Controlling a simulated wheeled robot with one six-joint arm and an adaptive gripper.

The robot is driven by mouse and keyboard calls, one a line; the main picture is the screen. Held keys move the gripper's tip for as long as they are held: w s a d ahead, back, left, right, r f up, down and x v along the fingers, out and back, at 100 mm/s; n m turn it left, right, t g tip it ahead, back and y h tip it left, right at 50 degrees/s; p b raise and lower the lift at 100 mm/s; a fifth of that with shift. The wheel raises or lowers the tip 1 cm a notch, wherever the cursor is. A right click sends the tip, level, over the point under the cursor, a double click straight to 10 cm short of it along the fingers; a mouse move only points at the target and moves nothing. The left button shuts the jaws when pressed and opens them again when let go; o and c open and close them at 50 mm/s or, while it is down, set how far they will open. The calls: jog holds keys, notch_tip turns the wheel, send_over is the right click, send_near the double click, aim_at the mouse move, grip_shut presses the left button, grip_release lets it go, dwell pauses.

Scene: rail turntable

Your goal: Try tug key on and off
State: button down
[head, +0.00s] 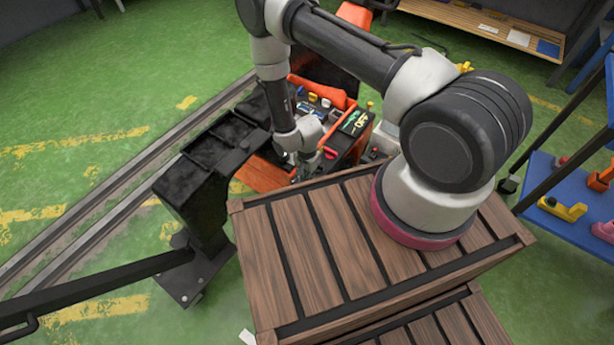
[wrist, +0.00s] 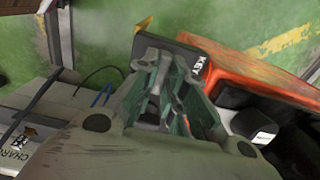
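The orange and black tug (head: 265,175) stands behind the wooden crate in the head view, partly hidden by my arm. A black panel on it bears a green marking and "OFF" (head: 360,122). In the wrist view, a black panel labelled "KEY" (wrist: 203,66) lies just beyond my gripper (wrist: 168,68). The gripper's fingers converge close to this panel. Whether they touch it, or have anything between them, I cannot tell. A small yellow piece (wrist: 145,24) shows at the panel's corner, past the fingertips. I cannot make out the key itself. In the head view my gripper (head: 328,154) is low over the tug's controls.
A slatted wooden crate (head: 290,260) fills the near middle. A black post (head: 200,190) with a railing stands left of the tug, beside floor rails (head: 85,225). A blue shelf (head: 560,210) holds coloured pieces at right. A grey box marked "CHARG" (wrist: 45,110) shows in the wrist view.

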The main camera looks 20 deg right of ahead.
jog(key=shift+n, duration=0.4)
jog(key=n, duration=1.2)
jog(key=shift+n, duration=0.4)
jog(key=n, duration=0.4)
jog(key=shift+s, duration=0.1)
jog(key=shift+d+n, duration=0.1)
jog(key=shift+n, duration=0.2)
jog(key=c, duration=1.5)
grip_release()
notch_tip(320, 180, up, 12)
jog(key=shift+r, duration=0.1)
